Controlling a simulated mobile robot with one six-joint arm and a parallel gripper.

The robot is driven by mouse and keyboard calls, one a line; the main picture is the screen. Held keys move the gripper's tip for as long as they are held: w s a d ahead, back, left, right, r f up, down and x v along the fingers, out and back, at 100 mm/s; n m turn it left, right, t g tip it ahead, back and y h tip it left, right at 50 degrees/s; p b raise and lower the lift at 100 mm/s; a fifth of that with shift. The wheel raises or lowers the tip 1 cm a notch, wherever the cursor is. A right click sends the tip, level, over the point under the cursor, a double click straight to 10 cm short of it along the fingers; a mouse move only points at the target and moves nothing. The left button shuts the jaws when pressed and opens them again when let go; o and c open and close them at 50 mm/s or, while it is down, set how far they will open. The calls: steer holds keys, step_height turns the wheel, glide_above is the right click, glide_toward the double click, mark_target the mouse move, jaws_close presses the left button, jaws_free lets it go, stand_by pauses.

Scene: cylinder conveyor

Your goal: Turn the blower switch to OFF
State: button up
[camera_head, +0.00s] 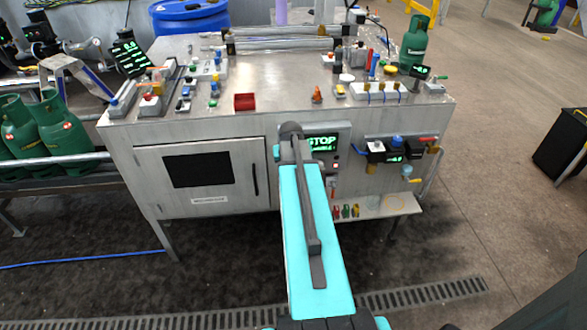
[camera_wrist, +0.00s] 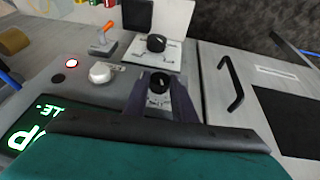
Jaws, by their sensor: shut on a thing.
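In the wrist view a black rotary knob (camera_wrist: 160,83) with a pale label stands between the two dark fingers of my gripper (camera_wrist: 161,97). The fingers are shut on it, one on each side. A second black knob (camera_wrist: 156,43) on a white plate sits just beyond it, apart from the fingers. I cannot read the labels, so which knob is the blower switch is unclear. In the head view my gripper (camera_head: 291,132) is at the cabinet's front panel, left of the green STOP display (camera_head: 322,143). My arm hides the knob there.
In the wrist view a silver button (camera_wrist: 101,73), a lit red button (camera_wrist: 72,63) and an orange lever (camera_wrist: 103,37) are close by. A cabinet door with a black handle (camera_wrist: 231,82) is on the right. Several green gas cylinders (camera_head: 60,130) stand at the left.

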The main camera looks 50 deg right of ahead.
steer(key=shift+w+a+f+n+g+h+b, duration=0.1)
steer(key=shift+w+a+n+g+h+b, duration=0.15)
steer(key=shift+g+h+b, duration=0.55)
steer(key=shift+w+a+f+n+g+h+b, duration=0.1)
steer(key=shift+w+n+g+h+b, duration=0.15)
steer(key=shift+g+h+b, duration=0.55)
steer(key=shift+r+h, duration=0.1)
steer(key=shift+h, duration=0.3)
steer(key=o, duration=1)
steer(key=shift+o, duration=0.2)
steer(key=shift+s, duration=0.1)
